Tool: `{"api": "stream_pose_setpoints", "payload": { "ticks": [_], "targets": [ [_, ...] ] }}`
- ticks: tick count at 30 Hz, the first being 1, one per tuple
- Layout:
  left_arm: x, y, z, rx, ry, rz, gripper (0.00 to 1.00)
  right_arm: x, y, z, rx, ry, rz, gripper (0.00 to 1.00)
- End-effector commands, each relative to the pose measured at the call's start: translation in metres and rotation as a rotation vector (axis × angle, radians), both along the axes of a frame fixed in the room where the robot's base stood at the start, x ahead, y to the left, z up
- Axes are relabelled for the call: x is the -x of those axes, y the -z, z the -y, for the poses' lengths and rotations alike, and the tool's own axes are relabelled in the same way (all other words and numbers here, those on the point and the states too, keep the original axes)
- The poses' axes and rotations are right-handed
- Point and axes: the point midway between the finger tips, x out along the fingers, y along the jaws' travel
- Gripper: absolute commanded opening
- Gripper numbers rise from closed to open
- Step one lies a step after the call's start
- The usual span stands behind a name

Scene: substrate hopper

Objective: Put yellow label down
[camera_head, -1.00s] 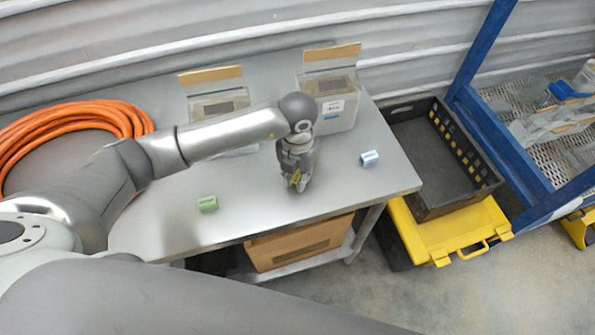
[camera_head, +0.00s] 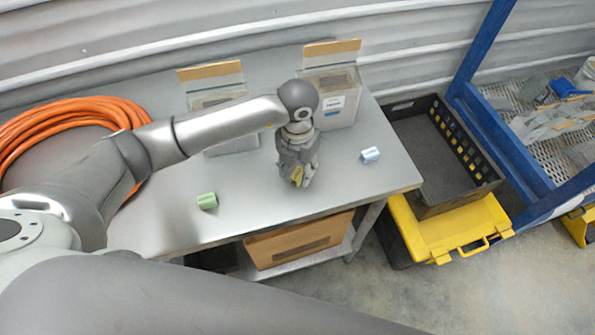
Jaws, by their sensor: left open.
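The yellow label (camera_head: 296,175) is a small yellow piece at the fingertips of my left gripper (camera_head: 300,179), over the middle of the grey table (camera_head: 345,185). My left gripper points down with its jaws open around or beside the label. The fingers partly hide it, and I cannot tell whether it touches the tabletop. A green label block (camera_head: 207,201) lies to the left on the table. A light blue label block (camera_head: 370,155) lies to the right. My right gripper is not in view.
Two clear-fronted bins with tan lids, a left one (camera_head: 215,95) and a right one (camera_head: 340,100), stand at the table's back. An orange hose coil (camera_head: 75,118) lies at left. A black crate (camera_head: 450,197) on a yellow case (camera_head: 450,235) stands right of the table.

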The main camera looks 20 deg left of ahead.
Motion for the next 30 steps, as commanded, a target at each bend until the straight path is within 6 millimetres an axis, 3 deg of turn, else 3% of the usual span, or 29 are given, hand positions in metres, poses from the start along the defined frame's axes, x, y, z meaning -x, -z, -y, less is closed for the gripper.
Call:
{"api": "stream_pose_setpoints", "payload": {
  "ticks": [9, 15, 30],
  "targets": [
    [-0.001, -0.067, 0.001, 0.001, 0.001, 0.006, 0.42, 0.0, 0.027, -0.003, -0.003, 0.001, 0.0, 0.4],
    [0.0, -0.094, 0.0, 0.001, 0.0, 0.003, 0.42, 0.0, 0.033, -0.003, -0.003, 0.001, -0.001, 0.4],
    [0.0, -0.101, 0.0, 0.0, 0.001, 0.0, 0.42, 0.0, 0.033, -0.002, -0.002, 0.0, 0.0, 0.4]
  ]
}}
